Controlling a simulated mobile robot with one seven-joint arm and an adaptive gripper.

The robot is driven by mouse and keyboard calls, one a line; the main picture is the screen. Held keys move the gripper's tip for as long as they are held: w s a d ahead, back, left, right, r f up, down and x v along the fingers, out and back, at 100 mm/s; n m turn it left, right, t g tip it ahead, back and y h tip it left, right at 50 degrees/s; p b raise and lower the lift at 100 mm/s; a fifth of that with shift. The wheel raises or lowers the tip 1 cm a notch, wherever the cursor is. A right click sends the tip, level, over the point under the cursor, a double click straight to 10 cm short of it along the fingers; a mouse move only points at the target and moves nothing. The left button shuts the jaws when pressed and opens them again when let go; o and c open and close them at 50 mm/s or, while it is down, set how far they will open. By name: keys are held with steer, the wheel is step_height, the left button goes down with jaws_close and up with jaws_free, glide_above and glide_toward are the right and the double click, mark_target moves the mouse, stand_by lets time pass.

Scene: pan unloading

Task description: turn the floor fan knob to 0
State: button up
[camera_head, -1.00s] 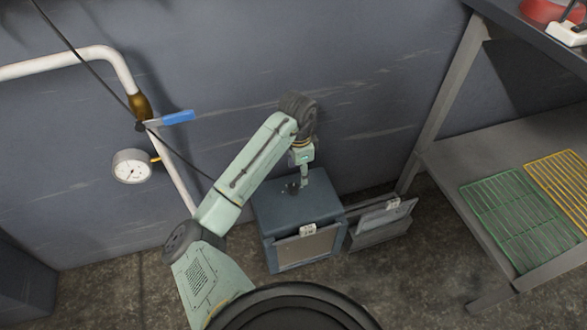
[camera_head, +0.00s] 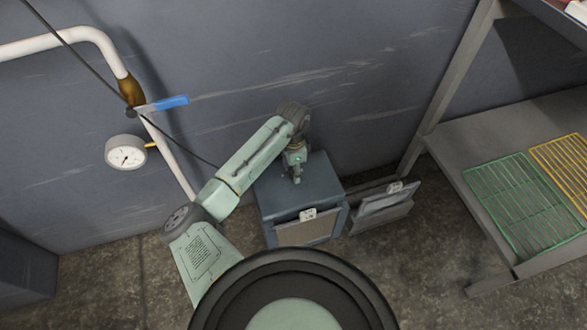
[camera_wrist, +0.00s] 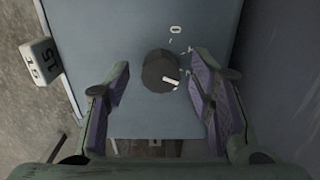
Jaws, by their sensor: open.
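The floor fan is a blue-grey box (camera_head: 322,178) by the wall, with a grille on its front. Its top also fills the middle of the wrist view (camera_wrist: 155,122). The dark round knob (camera_wrist: 158,71) sits on that top, and its white pointer line points to the lower right. A white 0 mark is printed above the knob, with smaller marks to its right. My gripper (camera_wrist: 158,62) is open, with one finger on each side of the knob and visible gaps. In the head view my gripper (camera_head: 297,175) is over the box top and hides the knob.
A metal shelf (camera_head: 470,140) with green and yellow racks is at the right. A white pipe (camera_head: 100,58) with a gauge and blue-handled valve is at the left.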

steer(key=shift+f, duration=0.25)
steer(key=c, duration=1.2)
steer(key=shift+o, duration=0.2)
